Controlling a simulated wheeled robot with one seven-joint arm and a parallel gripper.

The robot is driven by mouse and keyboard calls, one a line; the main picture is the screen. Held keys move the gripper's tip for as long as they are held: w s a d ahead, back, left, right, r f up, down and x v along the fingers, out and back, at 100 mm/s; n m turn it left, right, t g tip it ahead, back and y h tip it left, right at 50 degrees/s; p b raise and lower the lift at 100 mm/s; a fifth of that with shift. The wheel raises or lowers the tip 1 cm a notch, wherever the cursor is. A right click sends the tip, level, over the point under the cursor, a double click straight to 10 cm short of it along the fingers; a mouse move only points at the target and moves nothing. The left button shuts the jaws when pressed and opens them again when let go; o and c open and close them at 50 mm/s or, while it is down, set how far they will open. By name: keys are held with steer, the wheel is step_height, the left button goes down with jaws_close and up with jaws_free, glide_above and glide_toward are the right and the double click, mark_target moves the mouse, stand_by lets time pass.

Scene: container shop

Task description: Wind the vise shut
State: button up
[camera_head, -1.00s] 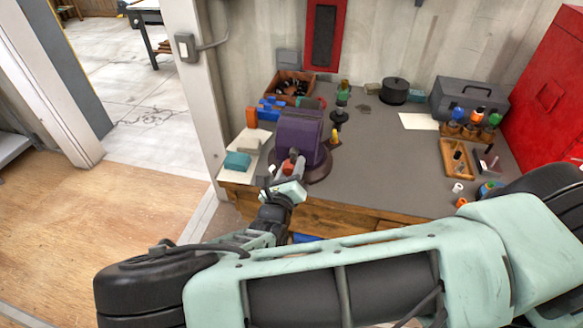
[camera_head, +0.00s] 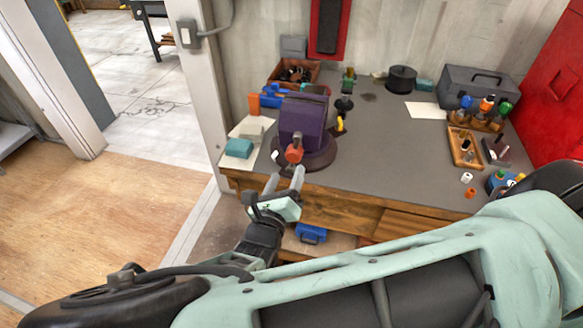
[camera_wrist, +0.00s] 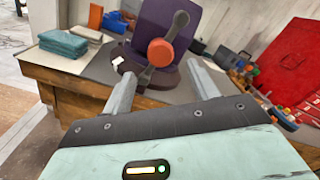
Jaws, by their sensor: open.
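The purple vise (camera_head: 302,122) stands on a round dark base at the left front of the grey workbench. Its handle, a dark bar with an orange-red hub (camera_head: 294,154), is on the side facing me. In the wrist view the hub (camera_wrist: 160,52) sits in the upper middle, with the bar slanting from upper right to lower left. My gripper (camera_head: 285,181) is open and empty, in front of the bench edge and short of the handle. In the wrist view its two fingers (camera_wrist: 165,88) are spread below the hub, touching nothing. The gap between the vise jaws cannot be made out.
A wooden box (camera_head: 293,72), a black pot (camera_head: 402,79) and a grey toolbox (camera_head: 478,92) stand further back. A red cabinet (camera_head: 552,85) is at right. The bench middle is clear.

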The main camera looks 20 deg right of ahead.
steer(key=b+v, duration=0.2)
steer(key=v, duration=0.7)
steer(key=shift+a, duration=0.1)
steer(key=s+d+m+g+b, duration=0.2)
steer(key=s+d+m+g, duration=0.5)
steer(key=m+g, duration=0.5)
steer(key=s+a+r+m+g+y+b, duration=0.2)
steer(key=s+r+m+y, duration=0.3)
steer(key=r+m+y, duration=0.6)
steer(key=shift+s+a+m+g+b, duration=0.4)
steer(key=shift+a+m, duration=0.25)
steer(key=shift+m, duration=2.05)
